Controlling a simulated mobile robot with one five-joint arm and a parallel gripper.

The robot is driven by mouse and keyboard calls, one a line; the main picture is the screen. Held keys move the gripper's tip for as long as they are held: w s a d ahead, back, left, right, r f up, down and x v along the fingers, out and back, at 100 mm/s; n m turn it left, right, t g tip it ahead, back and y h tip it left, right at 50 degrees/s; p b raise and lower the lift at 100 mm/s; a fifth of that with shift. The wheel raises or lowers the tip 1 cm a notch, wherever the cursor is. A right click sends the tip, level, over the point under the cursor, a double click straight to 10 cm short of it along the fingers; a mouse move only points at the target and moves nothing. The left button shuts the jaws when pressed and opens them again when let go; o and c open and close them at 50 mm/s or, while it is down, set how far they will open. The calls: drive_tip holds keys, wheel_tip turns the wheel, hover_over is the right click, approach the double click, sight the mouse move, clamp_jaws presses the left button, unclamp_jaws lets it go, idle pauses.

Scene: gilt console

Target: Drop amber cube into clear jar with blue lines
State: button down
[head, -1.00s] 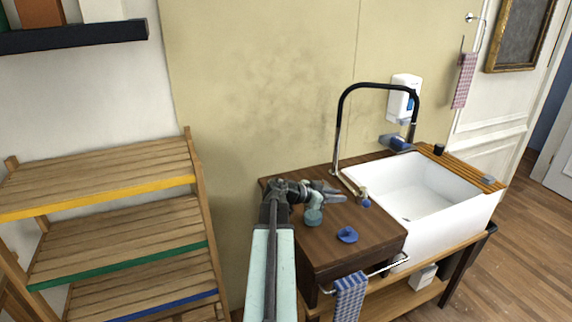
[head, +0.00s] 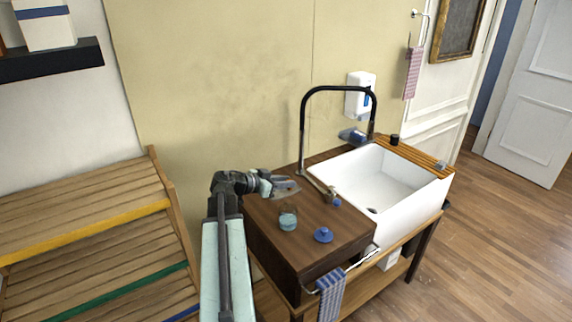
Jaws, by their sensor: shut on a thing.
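The clear jar (head: 288,220) stands upright on the dark wooden counter (head: 342,223), with a bluish tint low in it. A blue knobbed lid-like piece (head: 323,235) lies on the counter to the jar's right. My gripper (head: 293,187) is in the air above and behind the jar in the picture, pointing right. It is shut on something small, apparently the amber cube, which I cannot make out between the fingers. No amber cube shows elsewhere on the counter. The blue lines on the jar are too small to tell.
A black faucet (head: 303,125) rises behind the counter, right of my gripper. A white sink (head: 395,190) is to the right. A slatted shelf (head: 85,205) stands at the left. A checked towel (head: 331,296) hangs at the front.

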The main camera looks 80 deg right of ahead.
wheel_tip(320, 180, down, 4)
drive_tip(key=b, duration=0.6)
drive_tip(key=shift+f, duration=0.15)
drive_tip(key=c, duration=1.2)
unclamp_jaws()
drive_tip(key=p+v, duration=0.2)
drive_tip(key=v, duration=0.6)
drive_tip(key=shift+p, duration=0.3)
